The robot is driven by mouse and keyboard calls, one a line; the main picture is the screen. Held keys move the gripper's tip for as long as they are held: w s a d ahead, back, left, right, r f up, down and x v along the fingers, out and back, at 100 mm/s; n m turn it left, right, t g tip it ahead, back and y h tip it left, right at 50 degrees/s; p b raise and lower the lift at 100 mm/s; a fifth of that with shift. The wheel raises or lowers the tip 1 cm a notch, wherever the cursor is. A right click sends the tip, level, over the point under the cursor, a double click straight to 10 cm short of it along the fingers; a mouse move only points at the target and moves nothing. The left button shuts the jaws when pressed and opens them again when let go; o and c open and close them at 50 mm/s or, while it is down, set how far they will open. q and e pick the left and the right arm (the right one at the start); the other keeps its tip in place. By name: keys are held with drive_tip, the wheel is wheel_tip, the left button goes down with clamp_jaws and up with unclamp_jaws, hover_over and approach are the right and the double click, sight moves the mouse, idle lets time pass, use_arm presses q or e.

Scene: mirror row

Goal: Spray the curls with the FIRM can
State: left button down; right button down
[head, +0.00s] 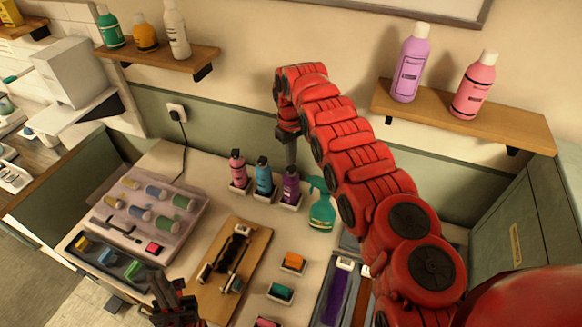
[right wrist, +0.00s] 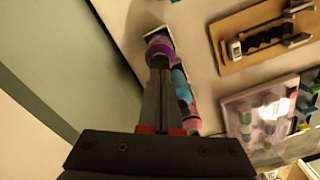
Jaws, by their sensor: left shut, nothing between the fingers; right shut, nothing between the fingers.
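Three cans stand in a row in small white holders at the back of the counter: pink (head: 238,168), blue (head: 264,174) and purple (head: 290,184). Their labels are too small to read, so I cannot tell which is FIRM. Dark curls (head: 235,247) lie clamped on a wooden board (head: 252,282) in front of them. My right gripper (head: 291,152) is shut and empty, pointing down just above the purple can. In the right wrist view its fingers (right wrist: 160,80) partly cover the purple (right wrist: 159,47) and blue (right wrist: 180,80) cans. My left gripper (head: 168,285) is shut and empty at the bottom edge.
A green spray bottle (head: 321,207) stands right of the purple can. A tray of rollers (head: 148,210) is at the left. Small coloured blocks in holders (head: 292,262) lie right of the board. A shelf (head: 470,117) with two bottles is at upper right.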

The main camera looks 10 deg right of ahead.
sight(291, 168)
drive_tip(key=shift+f+b, duration=0.6)
drive_tip(key=shift+f, duration=0.35)
drive_tip(key=shift+r, duration=0.1)
drive_tip(key=shift+r+p, duration=0.35)
drive_tip(key=shift+r, duration=3.15)
drive_tip(key=shift+f, duration=0.1)
